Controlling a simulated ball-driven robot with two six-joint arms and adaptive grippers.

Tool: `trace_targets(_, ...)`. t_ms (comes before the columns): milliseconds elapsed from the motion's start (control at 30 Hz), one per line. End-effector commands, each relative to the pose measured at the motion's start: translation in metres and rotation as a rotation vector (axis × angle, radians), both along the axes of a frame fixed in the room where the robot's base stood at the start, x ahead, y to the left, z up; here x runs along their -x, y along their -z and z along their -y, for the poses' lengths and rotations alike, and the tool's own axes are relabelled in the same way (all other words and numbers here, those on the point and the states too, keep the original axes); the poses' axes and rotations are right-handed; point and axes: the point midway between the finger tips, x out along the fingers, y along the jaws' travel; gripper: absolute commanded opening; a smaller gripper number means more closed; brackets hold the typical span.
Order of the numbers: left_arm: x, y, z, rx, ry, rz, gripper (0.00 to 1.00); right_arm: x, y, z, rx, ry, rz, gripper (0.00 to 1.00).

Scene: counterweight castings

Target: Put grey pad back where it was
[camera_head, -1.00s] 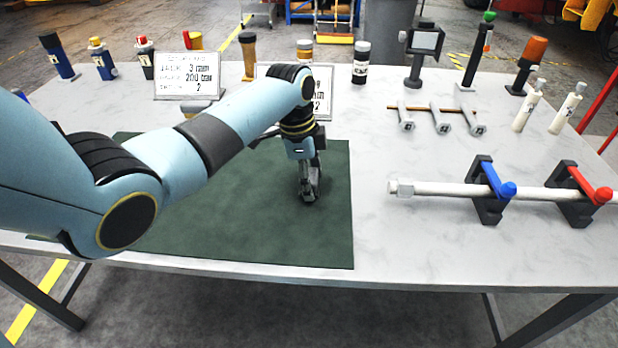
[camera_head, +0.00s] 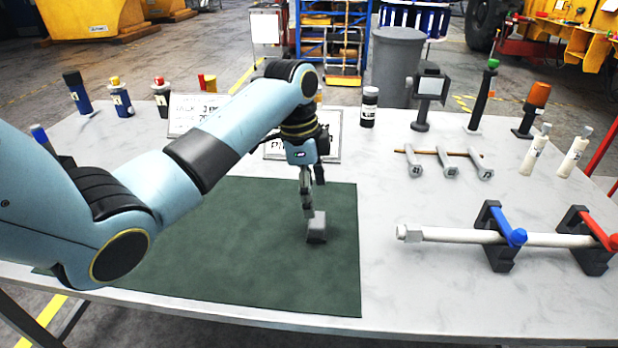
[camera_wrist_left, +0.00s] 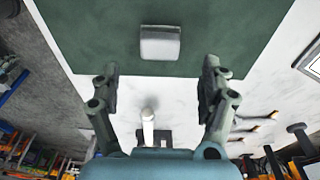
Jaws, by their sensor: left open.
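The grey pad (camera_head: 316,228), a small block, lies on the dark green mat (camera_head: 230,270) near its right edge. In the left wrist view the pad (camera_wrist_left: 160,42) shows whole on the mat, ahead of and between the spread fingers, with nothing gripping it. My left gripper (camera_head: 313,194) points down just above the pad; in the head view one finger overlaps the pad's upper edge. The wrist view shows the left gripper (camera_wrist_left: 159,74) open and empty. My right gripper is not in view.
On the right a pale rod (camera_head: 460,236) rests in stands with a blue lever (camera_head: 505,226) and a red lever (camera_head: 600,232). Tools (camera_head: 444,162) lie behind it. A sign (camera_head: 325,140) and several bottles stand along the back. The mat's left part is clear.

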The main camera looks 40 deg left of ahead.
Motion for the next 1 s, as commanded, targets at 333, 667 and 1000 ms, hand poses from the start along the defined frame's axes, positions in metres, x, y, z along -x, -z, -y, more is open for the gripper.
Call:
trace_targets(333,0.002,-0.036,-0.005,0.000,0.001,0.001,0.79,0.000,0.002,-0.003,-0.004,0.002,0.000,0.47)
trace_targets(667,0.002,-0.036,-0.005,0.001,0.000,0.001,0.79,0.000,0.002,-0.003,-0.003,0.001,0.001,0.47)
trace_targets(1000,0.003,-0.036,-0.005,0.001,0.000,-0.001,0.79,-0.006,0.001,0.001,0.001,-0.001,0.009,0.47)
